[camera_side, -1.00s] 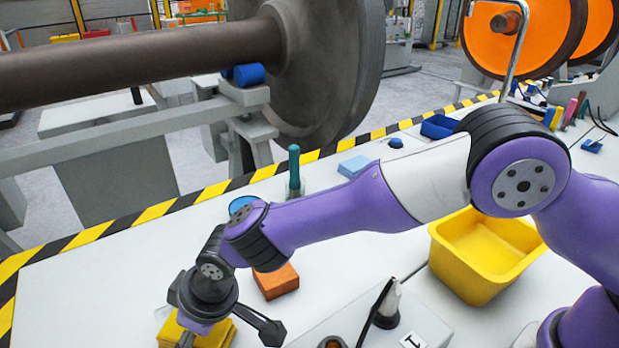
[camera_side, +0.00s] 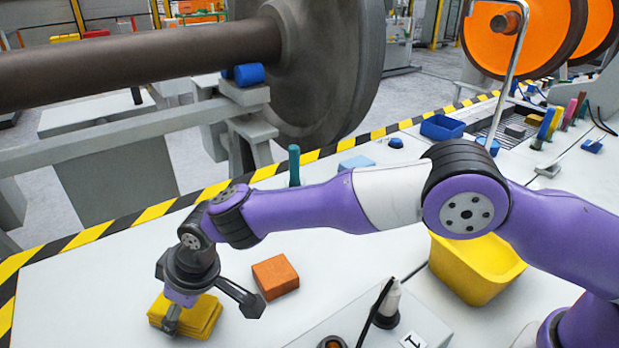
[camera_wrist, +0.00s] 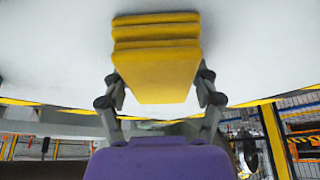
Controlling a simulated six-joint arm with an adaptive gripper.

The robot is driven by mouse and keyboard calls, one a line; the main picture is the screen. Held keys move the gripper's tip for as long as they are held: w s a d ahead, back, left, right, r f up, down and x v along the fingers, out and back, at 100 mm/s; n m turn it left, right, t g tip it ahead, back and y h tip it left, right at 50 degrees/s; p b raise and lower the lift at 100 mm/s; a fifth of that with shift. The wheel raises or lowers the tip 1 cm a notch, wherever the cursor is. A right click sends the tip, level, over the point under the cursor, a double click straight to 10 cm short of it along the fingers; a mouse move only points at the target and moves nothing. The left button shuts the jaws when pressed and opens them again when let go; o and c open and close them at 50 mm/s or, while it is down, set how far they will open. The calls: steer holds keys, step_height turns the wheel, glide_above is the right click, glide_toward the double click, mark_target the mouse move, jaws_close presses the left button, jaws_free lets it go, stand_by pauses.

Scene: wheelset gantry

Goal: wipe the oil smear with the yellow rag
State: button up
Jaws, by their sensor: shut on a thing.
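The yellow rag (camera_side: 205,318) is a folded, layered pad at the lower left of the white bench in the side view. My gripper (camera_side: 175,318) is shut on it, with a finger against its near side. In the wrist view the rag (camera_wrist: 157,60) sits between the two fingers of my gripper (camera_wrist: 158,95). I cannot tell whether the rag touches the bench or hangs just above it. I cannot make out an oil smear in either view; my arm hides part of the bench.
An orange block (camera_side: 275,277) lies right of my gripper. A teal-handled tool (camera_side: 294,165) stands behind my arm. A striped edge (camera_side: 120,216) borders the bench.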

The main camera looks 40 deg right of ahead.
mark_target(193, 342)
steer(key=shift+w, duration=1.15)
steer(key=shift+s, duration=3.7)
steer(key=shift+r, duration=3)
steer(key=shift+r, duration=0.1)
step_height(193, 342, up, 3)
steer(key=shift+f, duration=0.1)
